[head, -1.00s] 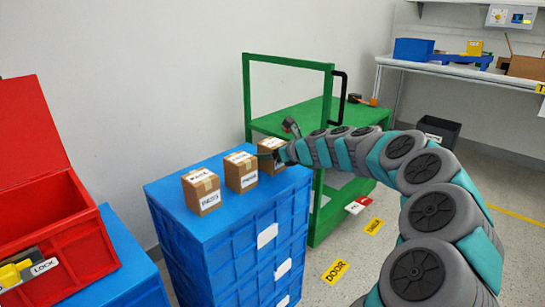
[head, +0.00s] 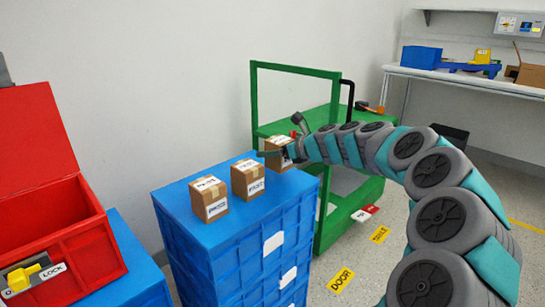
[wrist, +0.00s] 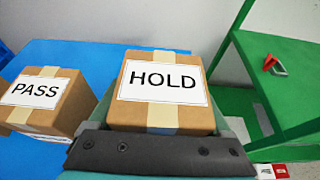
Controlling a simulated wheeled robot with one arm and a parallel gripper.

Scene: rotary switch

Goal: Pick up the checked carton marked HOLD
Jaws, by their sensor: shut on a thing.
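The HOLD carton (wrist: 160,90) is a brown box with pale tape and a white label, large in the middle of the wrist view. It also shows in the head view (head: 275,154) at the far right end of the row, partly covered by my gripper (head: 284,149). My gripper is shut on this carton and holds it a little above the blue crate stack (head: 240,235). The PASS carton (wrist: 44,100) stands to its left in the wrist view.
Two similar cartons, a middle one (head: 247,180) and a left one (head: 209,200), stand on the blue stack. A green cart (head: 340,210) with an upright frame is close behind and right. An open red box (head: 50,225) is at left.

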